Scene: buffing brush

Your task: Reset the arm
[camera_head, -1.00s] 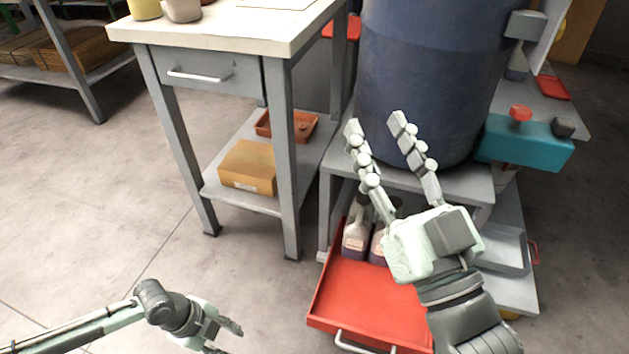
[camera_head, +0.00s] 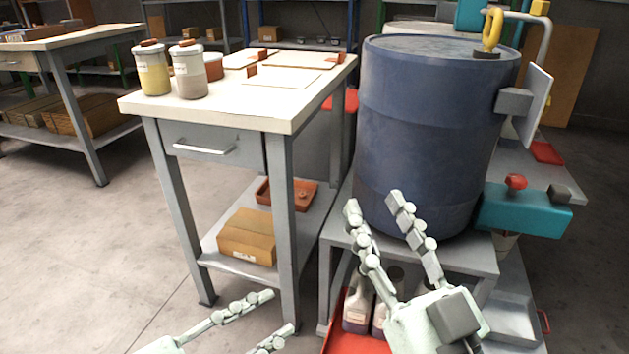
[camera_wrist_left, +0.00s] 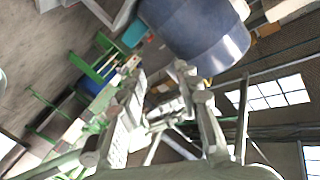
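My left gripper (camera_head: 280,318) is low in the head view, left of centre, in front of the workbench. Its two fingers are spread with nothing between them. In the left wrist view its fingers (camera_wrist_left: 160,95) also stand apart and empty, with the blue barrel beyond. My right gripper (camera_head: 375,207) is at the lower right, in front of the blue barrel (camera_head: 430,120). Its fingers point up and are apart, with nothing held between them.
A workbench (camera_head: 298,106) with jars (camera_head: 153,76) and a drawer stands left of the barrel. A cardboard box (camera_head: 247,237) sits on its lower shelf. The floor at left is clear.

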